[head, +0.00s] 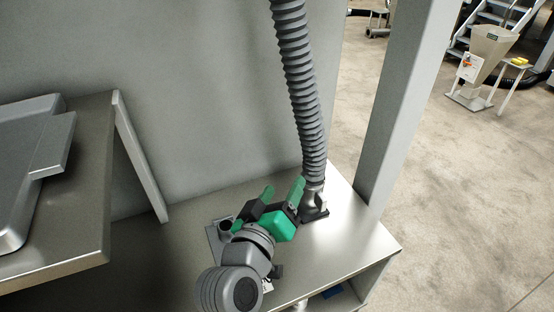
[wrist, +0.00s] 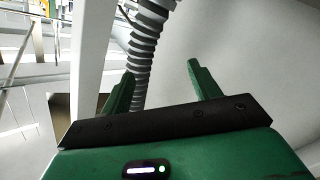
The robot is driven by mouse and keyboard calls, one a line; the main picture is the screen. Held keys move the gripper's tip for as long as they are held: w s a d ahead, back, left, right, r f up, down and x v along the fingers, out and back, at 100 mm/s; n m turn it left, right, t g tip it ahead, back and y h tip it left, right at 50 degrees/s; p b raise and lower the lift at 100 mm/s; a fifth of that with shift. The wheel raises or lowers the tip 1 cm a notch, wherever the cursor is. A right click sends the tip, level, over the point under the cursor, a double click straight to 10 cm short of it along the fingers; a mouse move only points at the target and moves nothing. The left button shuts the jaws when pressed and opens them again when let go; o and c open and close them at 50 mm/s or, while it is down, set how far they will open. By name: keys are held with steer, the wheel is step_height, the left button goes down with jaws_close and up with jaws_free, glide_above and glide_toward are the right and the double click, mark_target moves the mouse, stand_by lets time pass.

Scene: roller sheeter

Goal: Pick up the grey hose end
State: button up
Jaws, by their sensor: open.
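The ribbed grey hose (head: 298,80) hangs down from the top in the head view. Its grey end (head: 313,196) stands upright at a dark square base on the metal bench top. My gripper (head: 284,187) has green fingers and is open, close to the left of the hose end. In the wrist view my gripper (wrist: 160,69) shows both fingers apart with nothing held. There the hose (wrist: 145,45) runs beyond the fingers, nearer the left finger, which covers part of it. The hose end is hidden in the wrist view. I cannot tell whether a finger touches the hose.
The bench top (head: 350,243) ends at a front edge on the right. A pale upright post (head: 402,100) stands right of the hose, and a grey wall panel (head: 180,80) is behind. A raised metal table (head: 85,215) is at left. Open floor (head: 450,200) lies to the right.

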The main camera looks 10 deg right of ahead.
step_height(320, 180, down, 5)
steer(key=d+n+g+h+p, duration=0.2)
steer(key=n+g+h+p, duration=0.1)
steer(key=p, duration=0.3)
steer(key=n+h+p, duration=0.2)
steer(key=n+p, duration=0.1)
steer(key=n, duration=0.1)
glide_toward(318, 203)
steer(key=shift+d+r, duration=0.25)
steer(key=shift+r, duration=0.3)
steer(key=shift+x, duration=1.45)
steer(key=x, duration=0.3)
steer(key=f+x, duration=0.1)
steer(key=x, duration=0.1)
steer(key=shift+w, duration=0.1)
steer(key=shift+a+r, duration=0.1)
jaws_close()
